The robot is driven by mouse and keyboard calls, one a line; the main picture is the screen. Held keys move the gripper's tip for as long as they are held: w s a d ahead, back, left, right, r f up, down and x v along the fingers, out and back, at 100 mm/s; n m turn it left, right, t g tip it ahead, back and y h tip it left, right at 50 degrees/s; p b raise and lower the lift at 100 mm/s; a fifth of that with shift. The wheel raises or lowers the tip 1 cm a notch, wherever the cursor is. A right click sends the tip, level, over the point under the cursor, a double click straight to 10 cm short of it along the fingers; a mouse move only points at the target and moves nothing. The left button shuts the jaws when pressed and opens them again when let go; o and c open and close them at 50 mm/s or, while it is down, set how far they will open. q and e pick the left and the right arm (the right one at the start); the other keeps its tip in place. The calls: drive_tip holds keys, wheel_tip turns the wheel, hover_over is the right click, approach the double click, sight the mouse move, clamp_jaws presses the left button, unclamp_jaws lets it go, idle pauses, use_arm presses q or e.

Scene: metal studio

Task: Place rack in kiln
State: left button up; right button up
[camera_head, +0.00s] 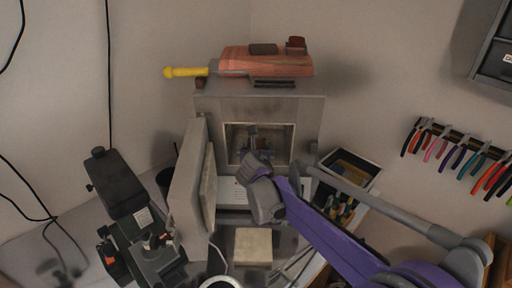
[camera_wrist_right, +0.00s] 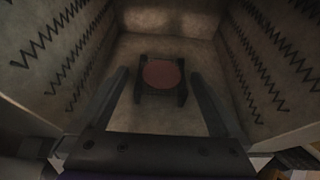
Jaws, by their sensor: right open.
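The kiln (camera_head: 310,118) is a grey box with its door (camera_head: 186,188) swung open to the left. Heating coils line its inner side walls in the right wrist view (camera_wrist_right: 272,50). The small dark rack (camera_wrist_right: 181,94) stands on the kiln floor toward the back, with a reddish round disc (camera_wrist_right: 161,73) on top. My right gripper (camera_wrist_right: 160,74) is inside the chamber, open, its fingers apart on either side of the rack. In the head view the right gripper (camera_head: 252,138) is in the kiln mouth and the rack is hard to make out.
A pale block (camera_head: 253,246) sits in front of the kiln. A tool tray (camera_head: 358,167) stands right of it, near my right arm. Dark equipment (camera_head: 120,182) stands at left. Pliers hang on the right wall.

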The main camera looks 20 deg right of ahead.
use_arm(q)
drive_tip(key=shift+f, duration=0.1)
use_arm(e)
drive_tip(key=v, duration=1.1)
drive_tip(key=shift+s, duration=0.2)
drive_tip(key=shift+r, duration=0.1)
